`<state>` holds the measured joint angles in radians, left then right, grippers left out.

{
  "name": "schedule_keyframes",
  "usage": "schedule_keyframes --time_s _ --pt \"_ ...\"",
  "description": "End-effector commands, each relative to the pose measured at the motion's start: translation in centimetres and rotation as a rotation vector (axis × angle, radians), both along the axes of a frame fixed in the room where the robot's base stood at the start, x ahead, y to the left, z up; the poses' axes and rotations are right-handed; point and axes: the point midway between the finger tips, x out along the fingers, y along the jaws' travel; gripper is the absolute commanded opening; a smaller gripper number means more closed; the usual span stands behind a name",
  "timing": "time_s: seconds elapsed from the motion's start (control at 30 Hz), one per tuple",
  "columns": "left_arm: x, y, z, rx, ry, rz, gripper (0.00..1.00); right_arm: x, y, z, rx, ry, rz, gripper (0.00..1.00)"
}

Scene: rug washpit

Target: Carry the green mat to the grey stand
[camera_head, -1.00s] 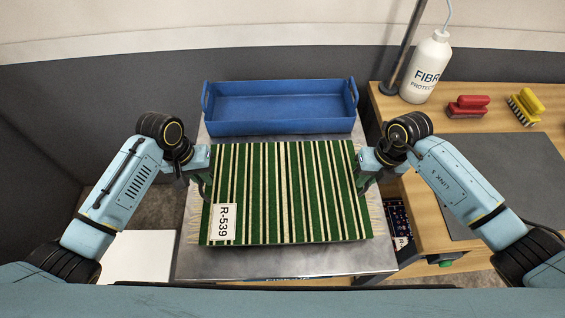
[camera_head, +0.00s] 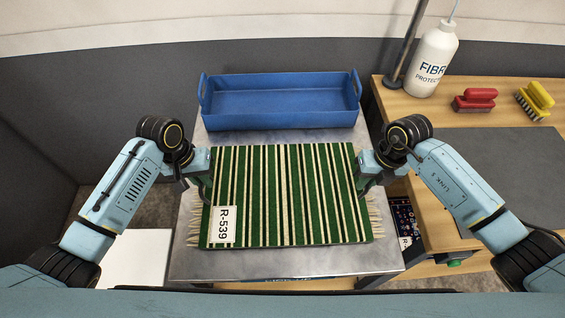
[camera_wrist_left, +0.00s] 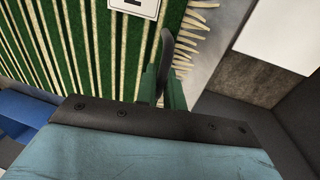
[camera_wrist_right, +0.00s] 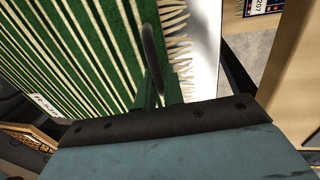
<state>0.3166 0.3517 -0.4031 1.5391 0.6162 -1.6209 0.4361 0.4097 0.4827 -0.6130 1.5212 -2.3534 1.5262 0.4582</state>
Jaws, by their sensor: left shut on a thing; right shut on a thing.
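The green mat (camera_head: 285,195), striped cream and black with a white R-539 label, is spread flat between my grippers over a grey metal table top (camera_head: 290,265). Cream fringe shows at its left and right ends. My left gripper (camera_head: 206,186) is shut on the mat's left edge; the left wrist view shows its finger (camera_wrist_left: 163,65) against the mat. My right gripper (camera_head: 364,178) is shut on the right edge, and its finger also shows in the right wrist view (camera_wrist_right: 152,60). Whether the mat's underside touches the metal top is hidden. I cannot tell whether this table is the grey stand.
A blue tray (camera_head: 280,123) sits behind the mat on the metal top. At right, a wooden bench (camera_head: 455,115) holds a white bottle (camera_head: 432,65), a red brush (camera_head: 475,100), a yellow brush (camera_head: 535,100) and a dark grey pad (camera_head: 495,175).

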Motion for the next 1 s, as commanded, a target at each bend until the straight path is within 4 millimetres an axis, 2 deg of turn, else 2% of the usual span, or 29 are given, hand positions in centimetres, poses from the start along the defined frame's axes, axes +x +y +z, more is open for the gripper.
schedule_keyframes --time_s 0.1,0.13,0.3,0.57,0.67,0.77,1.0 --pt "0.0 0.1 -0.9 0.001 -0.001 0.001 0.0 0.0 -0.1 -0.9 -0.001 0.0 0.0 0.0" --pt "0.0 0.1 -0.8 0.001 -0.001 0.001 0.12 0.0 -0.1 -0.8 -0.002 0.001 0.0 0.12" --pt "0.0 0.1 -0.6 0.001 -0.001 0.001 0.31 0.0 0.0 -0.6 -0.001 0.0 0.0 0.31" --pt "0.0 0.0 -0.5 0.0 -0.001 0.0 0.31 0.0 0.0 -0.6 0.0 0.0 0.0 0.31" --pt "0.1 0.2 0.1 0.0 -0.001 0.0 0.31 0.0 0.0 -0.6 0.0 0.0 0.0 0.31" --pt "0.1 0.4 1.5 0.001 -0.004 0.001 0.31 0.0 0.0 -0.6 0.0 0.0 0.0 0.31" --pt "0.1 1.4 6.6 0.001 -0.006 0.0 0.31 0.0 0.0 -0.6 0.0 0.0 0.0 0.31"
